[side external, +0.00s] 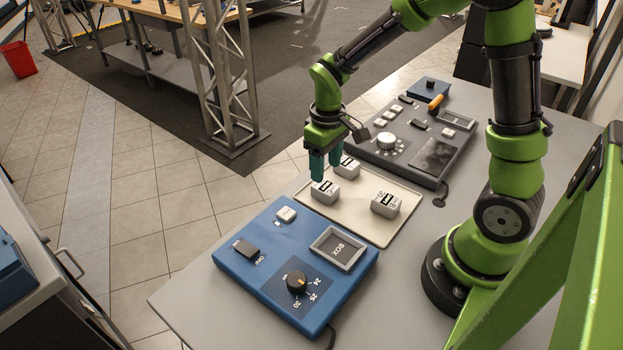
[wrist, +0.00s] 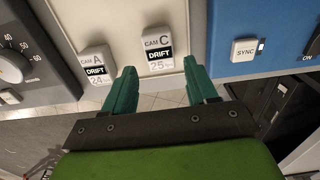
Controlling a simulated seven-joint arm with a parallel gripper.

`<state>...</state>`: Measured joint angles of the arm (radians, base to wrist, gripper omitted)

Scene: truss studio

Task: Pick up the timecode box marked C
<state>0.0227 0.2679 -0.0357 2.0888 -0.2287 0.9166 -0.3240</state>
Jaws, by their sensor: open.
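The box marked C (wrist: 158,50) is a small white block reading CAM C, DRIFT and 25. In the side view I take it to be the box (side external: 325,192) nearest the blue panel, on the cream tray (side external: 377,233). My gripper (side external: 325,170) points down close over it, open and empty. In the wrist view my teal fingertips (wrist: 160,70) lie to either side of the C box's near edge; contact cannot be told. A similar box marked A (wrist: 96,64), reading 24, stands to the left and shows behind in the side view (side external: 348,167).
A third white box (side external: 386,204) stands at the tray's right. The blue panel (side external: 243,268) in front has a dial (side external: 297,282) and a grey recess marked BOX (side external: 338,248). A dark panel (side external: 408,140) with a white knob lies behind the tray.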

